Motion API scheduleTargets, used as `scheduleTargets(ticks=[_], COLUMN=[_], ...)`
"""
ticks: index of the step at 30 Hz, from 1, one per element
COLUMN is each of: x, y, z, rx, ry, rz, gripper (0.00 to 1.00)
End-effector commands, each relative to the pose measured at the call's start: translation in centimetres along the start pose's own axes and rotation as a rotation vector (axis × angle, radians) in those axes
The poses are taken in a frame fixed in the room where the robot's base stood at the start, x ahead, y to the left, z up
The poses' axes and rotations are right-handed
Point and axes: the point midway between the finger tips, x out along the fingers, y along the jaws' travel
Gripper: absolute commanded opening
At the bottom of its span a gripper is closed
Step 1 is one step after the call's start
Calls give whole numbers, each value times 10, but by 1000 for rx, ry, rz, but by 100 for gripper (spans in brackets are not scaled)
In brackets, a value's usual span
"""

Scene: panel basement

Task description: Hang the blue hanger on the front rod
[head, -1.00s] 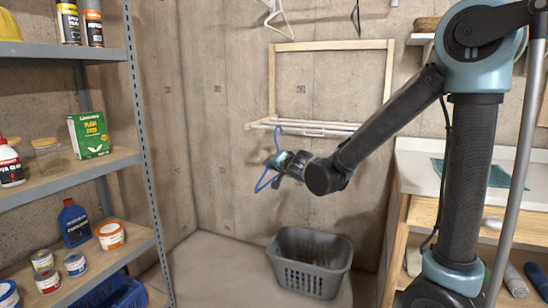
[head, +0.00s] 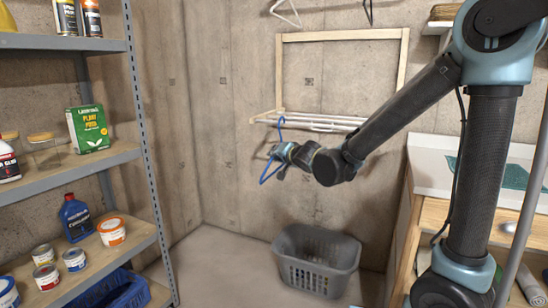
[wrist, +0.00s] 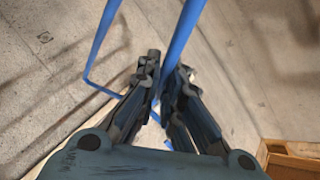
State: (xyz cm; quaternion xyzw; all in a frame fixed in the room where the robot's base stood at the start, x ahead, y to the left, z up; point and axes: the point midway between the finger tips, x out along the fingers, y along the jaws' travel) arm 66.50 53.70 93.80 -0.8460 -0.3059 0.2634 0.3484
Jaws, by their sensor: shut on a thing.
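The blue hanger (head: 264,180) is in my gripper (head: 277,160), held upright below and in front of the wall rack. Its hook (head: 281,122) points up and overlaps the rack's left part in the head view. I cannot tell whether the hook touches a rod. In the wrist view, my gripper (wrist: 163,95) is shut on a blue bar of the hanger (wrist: 182,32). The front rod (head: 290,125) is one of several white rods on the wooden rack; their near ends lie close to the hook.
A grey basket (head: 318,262) stands on the floor below the rack. A metal shelf (head: 142,150) with cans and boxes is at the left. A white-topped bench (head: 425,165) is at the right. Another hanger (head: 288,12) hangs high on the wall.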

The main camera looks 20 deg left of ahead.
Motion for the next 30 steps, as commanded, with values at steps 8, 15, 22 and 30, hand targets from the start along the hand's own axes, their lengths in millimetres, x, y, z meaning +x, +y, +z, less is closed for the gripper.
scheduleTargets(ticks=[8,15,22,30], x=[11,21,30,41], y=[7,13,19,25], z=[-13,-24,-34,-45], rx=[0,1,1,0], ry=[0,0,-1,-1], rz=[1,0,0,-1], gripper=[0,0,0,0])
